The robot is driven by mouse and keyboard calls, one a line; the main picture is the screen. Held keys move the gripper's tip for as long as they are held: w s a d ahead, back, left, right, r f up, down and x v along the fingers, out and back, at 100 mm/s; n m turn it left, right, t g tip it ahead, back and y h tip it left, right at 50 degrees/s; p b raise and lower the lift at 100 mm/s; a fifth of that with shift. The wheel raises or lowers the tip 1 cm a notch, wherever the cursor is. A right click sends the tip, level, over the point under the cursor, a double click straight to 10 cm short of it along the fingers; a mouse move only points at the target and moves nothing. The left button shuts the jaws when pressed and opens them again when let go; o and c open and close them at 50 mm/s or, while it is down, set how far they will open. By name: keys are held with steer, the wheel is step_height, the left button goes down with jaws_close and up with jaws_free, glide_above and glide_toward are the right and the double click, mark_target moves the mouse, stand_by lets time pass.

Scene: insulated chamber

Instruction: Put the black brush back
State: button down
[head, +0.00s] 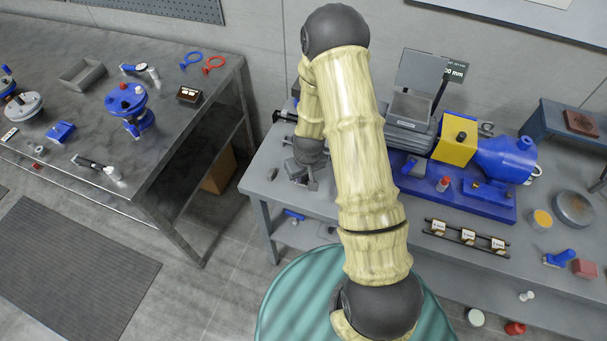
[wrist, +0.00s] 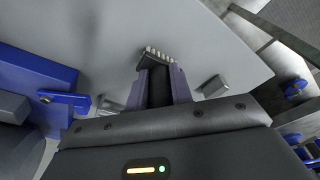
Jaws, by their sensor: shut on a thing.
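The black brush (wrist: 156,64) is between the two fingers of my gripper (wrist: 158,92) in the wrist view, its row of pale bristles pointing away from the palm. The fingers are shut on its dark body. Below the brush lies the light grey bench top; I cannot tell how far it is from it. In the head view my gripper (head: 302,178) is over the left end of the right-hand bench (head: 262,205), partly behind my arm. The brush cannot be made out clearly there.
A blue-based machine with a yellow block (head: 456,139) stands right of my arm. A black rack with white labels (head: 466,236) lies in front of it. A small grey block (wrist: 214,86) is right of the brush. The left bench (head: 190,105) stands across a gap.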

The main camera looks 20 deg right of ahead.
steer(key=shift+f, duration=0.15)
steer(key=c, duration=1.2)
jaws_free()
steer(key=shift+c, duration=0.2)
step_height(320, 180, up, 12)
steer(key=s+b, duration=0.1)
steer(key=s, duration=0.1)
steer(key=shift+d, duration=0.15)
steer(key=shift+w, duration=0.1)
